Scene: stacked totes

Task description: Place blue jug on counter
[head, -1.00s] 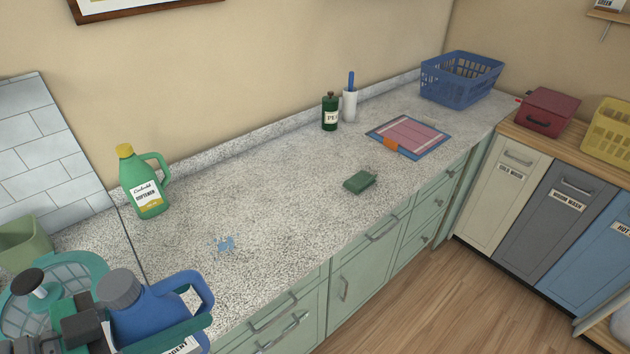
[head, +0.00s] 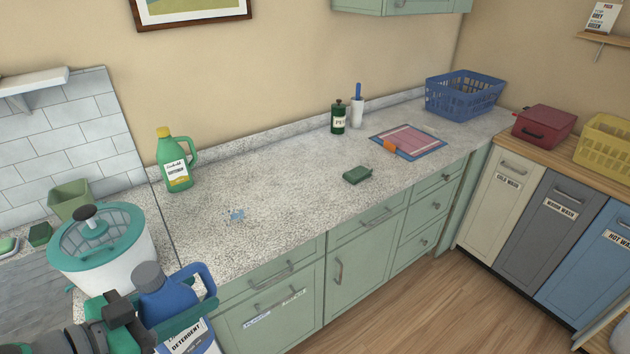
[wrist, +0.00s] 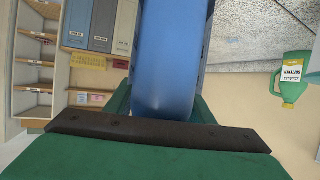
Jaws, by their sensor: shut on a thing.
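The blue jug (head: 172,300) has a grey cap and a white detergent label. In the head view it is at the lower left, upright, in front of the counter's front edge. My gripper (head: 185,318) is shut on the blue jug, with green fingers on either side of it. In the wrist view the jug's blue body (wrist: 168,60) fills the middle between the green fingers. The speckled grey counter (head: 290,185) runs from the left toward the back right. The jug's underside is out of view.
A green softener jug (head: 175,165) stands at the counter's back left. A white tub with a teal lid (head: 105,250) is left of my gripper. A blue splotch (head: 238,215), a green sponge (head: 357,175) and a pink-and-blue board (head: 408,141) lie on the counter. Its front middle is mostly clear.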

